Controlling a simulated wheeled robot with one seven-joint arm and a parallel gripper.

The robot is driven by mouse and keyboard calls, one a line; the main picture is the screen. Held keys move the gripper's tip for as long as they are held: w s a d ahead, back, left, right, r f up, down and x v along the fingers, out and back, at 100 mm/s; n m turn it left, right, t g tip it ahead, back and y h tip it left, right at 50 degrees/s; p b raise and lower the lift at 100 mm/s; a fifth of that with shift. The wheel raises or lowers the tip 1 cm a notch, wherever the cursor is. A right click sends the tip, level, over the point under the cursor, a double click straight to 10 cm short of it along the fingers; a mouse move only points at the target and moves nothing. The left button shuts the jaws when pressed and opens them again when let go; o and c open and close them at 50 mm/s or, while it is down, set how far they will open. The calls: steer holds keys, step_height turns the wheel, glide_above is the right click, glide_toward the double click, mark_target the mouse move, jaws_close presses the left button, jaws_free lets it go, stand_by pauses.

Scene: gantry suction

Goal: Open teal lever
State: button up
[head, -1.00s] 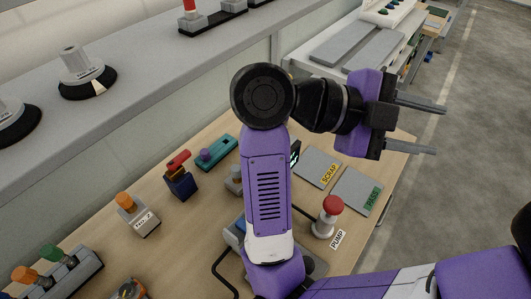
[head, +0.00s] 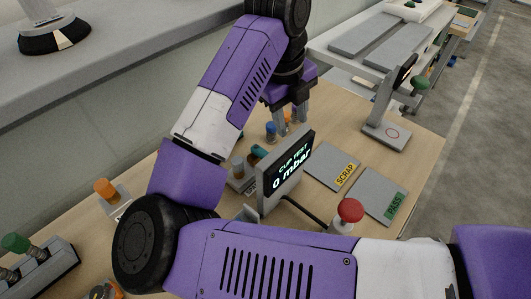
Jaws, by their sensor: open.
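My gripper (head: 290,121) points down over the back of the wooden bench, behind the display. Its two grey fingers are apart, with no object visibly held between them. A small teal patch (head: 258,151) shows just left of the display; I cannot tell whether it is part of the teal lever. The rest of that area is hidden behind my arm and the display. A blue-capped part (head: 271,129) and an orange part stand close to the fingertips; contact cannot be made out.
The display (head: 291,169) reads "CUP TEST 0 mbar". A red mushroom button (head: 350,210) stands in front, near the grey SCRAP (head: 332,167) and PASS (head: 380,195) plates. An orange-knobbed block (head: 107,189) is at the left.

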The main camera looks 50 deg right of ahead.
mark_target(264, 155)
steer(key=a, duration=0.1)
steer(key=w+a+n+y, duration=0.1)
steer(key=a, duration=0.1)
steer(key=w+a+n+y, duration=0.1)
steer(key=shift+a+f+t+p, duration=0.3)
steer(key=shift+f, duration=0.1)
steer(key=shift+w+f+n, duration=0.1)
steer(key=shift+f+n, duration=0.2)
steer(key=shift+f, duration=0.05)
steer(key=shift+a+f, duration=0.1)
steer(key=shift+f, duration=3.5)
jaws_close()
steer(key=shift+r, duration=0.1)
